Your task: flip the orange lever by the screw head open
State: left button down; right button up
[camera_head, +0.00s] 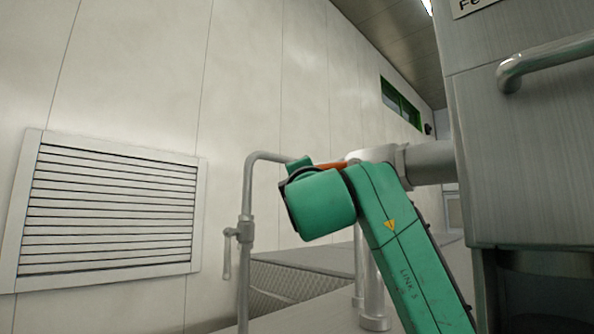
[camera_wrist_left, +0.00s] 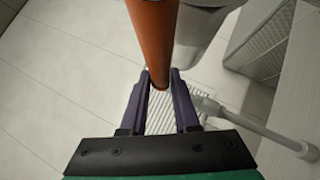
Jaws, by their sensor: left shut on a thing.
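The orange lever (camera_wrist_left: 153,35) comes down from the top of the left wrist view. Its lower end sits between the two dark purple fingers of my left gripper (camera_wrist_left: 160,76), which is shut on it. In the head view only a short strip of the lever (camera_head: 333,165) shows, roughly level, beside the grey metal fitting (camera_head: 378,155). My green left arm hides the gripper's fingers there. A grey cylindrical body (camera_wrist_left: 203,25) lies behind and right of the lever in the wrist view. My right gripper is in neither view.
A bent grey pipe with a small valve handle (camera_head: 247,205) stands left of my arm. A large steel machine cabinet (camera_head: 520,150) with a bar handle fills the right. A louvred vent (camera_head: 110,210) is on the left wall.

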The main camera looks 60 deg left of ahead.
pick_arm(q)
jog(key=shift+w, duration=0.15)
jog(key=c, duration=0.8)
grip_release()
jog(key=shift+w, duration=0.1)
jog(key=shift+o, duration=0.2)
jog(key=shift+w+f, duration=0.15)
jog(key=shift+w, duration=0.2)
jog(key=b+v, duration=0.7)
jog(key=v, duration=0.7)
jog(key=shift+s+d, duration=0.15)
jog(key=shift+s, duration=0.1)
jog(key=shift+w, duration=0.1)
